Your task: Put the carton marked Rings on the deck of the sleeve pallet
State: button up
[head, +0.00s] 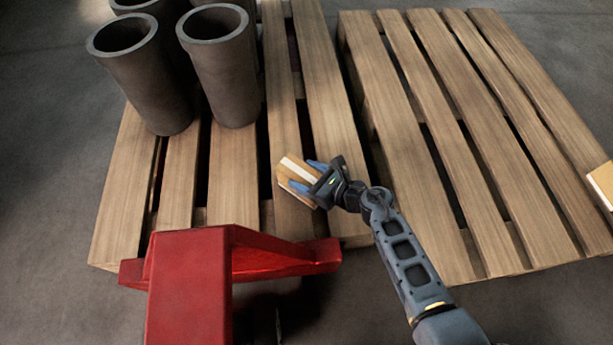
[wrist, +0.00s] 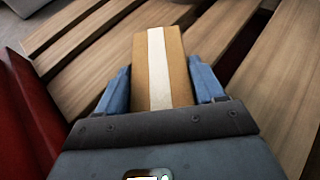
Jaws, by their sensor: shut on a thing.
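My gripper (head: 318,178) is shut on a small tan carton (head: 292,172) with a white stripe. In the wrist view the carton (wrist: 160,65) sits between the two blue fingers of my gripper (wrist: 160,92). No marking on it can be read. The sleeve pallet (head: 183,185) is the wooden one at left, with several dark grey sleeves (head: 222,75) standing upright at its far side. The carton is over the near right part of its deck. I cannot tell whether it touches the slats.
A red pallet-jack-like frame (head: 190,285) stands at the near edge of the sleeve pallet. A second, empty-looking pallet (head: 470,150) lies to the right, with a narrow gap between. Part of another tan box (head: 602,182) shows at the right edge.

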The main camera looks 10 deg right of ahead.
jog(key=o, duration=1.2)
jog(key=shift+f, duration=0.1)
jog(key=shift+s+d+r, duration=0.2)
jog(key=shift+r, duration=0.1)
jog(key=shift+p+v, duration=2.75)
jog(key=shift+v, duration=2.95)
